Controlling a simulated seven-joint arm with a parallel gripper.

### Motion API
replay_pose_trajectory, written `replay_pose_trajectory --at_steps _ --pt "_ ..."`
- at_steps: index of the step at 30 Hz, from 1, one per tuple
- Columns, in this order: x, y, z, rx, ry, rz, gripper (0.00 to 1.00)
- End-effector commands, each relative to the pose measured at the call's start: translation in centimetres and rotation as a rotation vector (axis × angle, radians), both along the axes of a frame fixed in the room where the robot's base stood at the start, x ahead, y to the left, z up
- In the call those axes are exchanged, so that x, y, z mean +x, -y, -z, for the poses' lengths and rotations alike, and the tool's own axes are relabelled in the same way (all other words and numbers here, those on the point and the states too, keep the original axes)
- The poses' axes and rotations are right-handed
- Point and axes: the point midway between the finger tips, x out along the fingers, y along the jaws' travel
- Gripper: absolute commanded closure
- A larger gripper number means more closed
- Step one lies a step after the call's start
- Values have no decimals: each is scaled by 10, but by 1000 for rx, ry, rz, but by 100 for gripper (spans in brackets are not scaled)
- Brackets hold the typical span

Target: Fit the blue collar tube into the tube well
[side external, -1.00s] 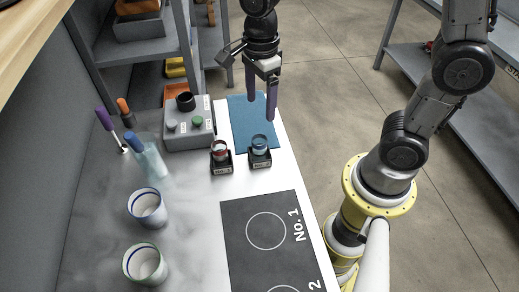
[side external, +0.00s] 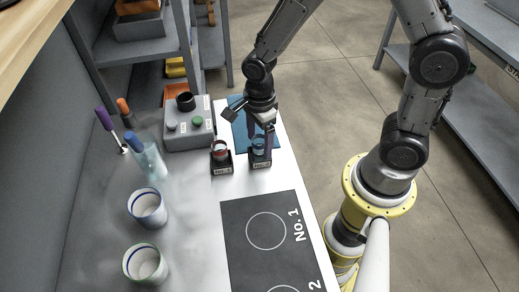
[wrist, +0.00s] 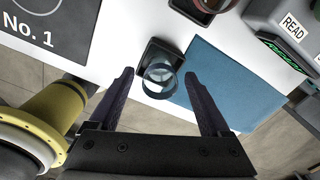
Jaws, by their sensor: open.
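The blue collar tube (side external: 259,146) is a short clear tube with a blue band, upright in a small black holder (side external: 260,163). In the wrist view the tube (wrist: 160,80) shows from above, between my two fingers with a gap on each side. My gripper (wrist: 159,75) is open and empty. In the side view my gripper (side external: 260,149) points down, with its fingers on either side of the tube. A raised black ring (side external: 185,99) on top of the grey box (side external: 188,132) looks like the tube well; its inside is hard to see.
A red-banded tube (side external: 220,148) stands in its own holder just left of the blue one. A blue mat (side external: 238,112) lies behind. Two white cups (side external: 147,207), a blue-capped bottle (side external: 148,160) and a black No. 1 mat (side external: 245,260) occupy the bench nearer the camera.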

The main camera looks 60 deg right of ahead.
Motion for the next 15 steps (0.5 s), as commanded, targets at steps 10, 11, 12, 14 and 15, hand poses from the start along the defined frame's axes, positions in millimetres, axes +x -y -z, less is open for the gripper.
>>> replay_pose_trajectory --at_steps 10,11,12,14,15 --pt "0 0 5 0 1 0 26" --pt "0 0 5 0 1 0 31" --pt "0 0 5 0 1 0 39" --pt "0 0 5 0 1 0 49" --pt "0 0 5 1 1 0 57"
